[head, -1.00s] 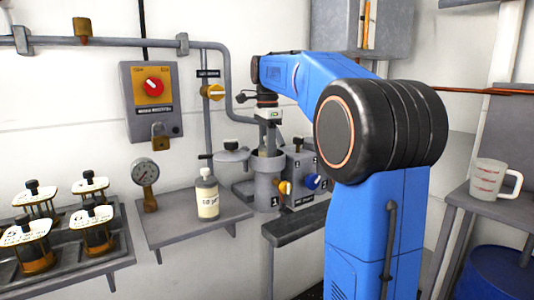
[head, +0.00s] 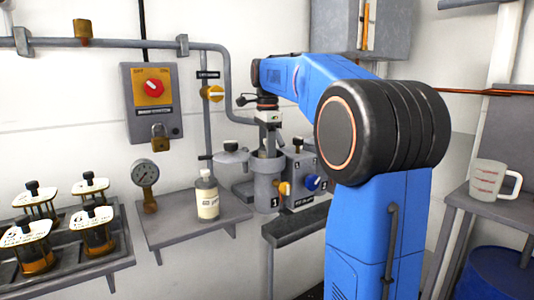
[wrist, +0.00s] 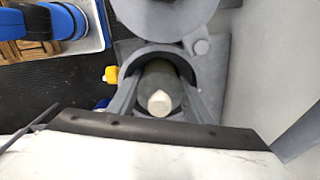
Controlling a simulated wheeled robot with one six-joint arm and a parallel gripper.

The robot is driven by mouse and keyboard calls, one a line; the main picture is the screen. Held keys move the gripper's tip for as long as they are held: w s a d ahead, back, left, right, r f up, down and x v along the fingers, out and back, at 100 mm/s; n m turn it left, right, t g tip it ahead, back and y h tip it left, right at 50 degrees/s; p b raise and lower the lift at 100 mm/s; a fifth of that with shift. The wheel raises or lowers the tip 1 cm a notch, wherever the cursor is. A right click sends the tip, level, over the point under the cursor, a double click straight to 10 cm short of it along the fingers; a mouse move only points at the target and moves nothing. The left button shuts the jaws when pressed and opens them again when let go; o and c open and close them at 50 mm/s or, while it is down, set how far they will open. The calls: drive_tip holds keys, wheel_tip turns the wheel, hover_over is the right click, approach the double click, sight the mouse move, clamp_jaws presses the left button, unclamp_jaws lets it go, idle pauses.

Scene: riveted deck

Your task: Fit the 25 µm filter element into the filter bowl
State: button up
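The grey filter bowl (head: 267,190) stands open on the wall bracket, marked 1. My gripper (head: 268,146) points down into its mouth from above.
A grey lid (head: 231,152) is beside the bowl on the left. A valve block with a yellow and a blue knob (head: 313,182) is close on the right. A bottle (head: 207,196) stands on the shelf. Several labelled elements (head: 95,232) stand in a rack at left.

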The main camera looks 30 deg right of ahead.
wheel_tip(320, 180, up, 13)
drive_tip(key=shift+f, duration=0.15)
idle(0.4)
drive_tip(key=s+a+f+n+t, duration=0.1)
drive_tip(key=s+a+f+n, duration=0.4)
drive_tip(key=s+f, duration=0.5)
drive_tip(key=s+a+f+n+t, duration=0.2)
drive_tip(key=s+a+f+n, duration=0.3)
drive_tip(key=f, duration=0.9)
drive_tip(key=s+a+f+n+t, duration=0.1)
drive_tip(key=s+a+f+n, duration=0.4)
drive_tip(key=s+f+n, duration=0.5)
drive_tip(key=s+f, duration=0.2)
drive_tip(key=s, duration=0.3)
drive_tip(key=shift+s+a+n+t, duration=0.15)
drive_tip(key=shift+a+n+t, duration=0.15)
drive_tip(key=shift+a, duration=0.05)
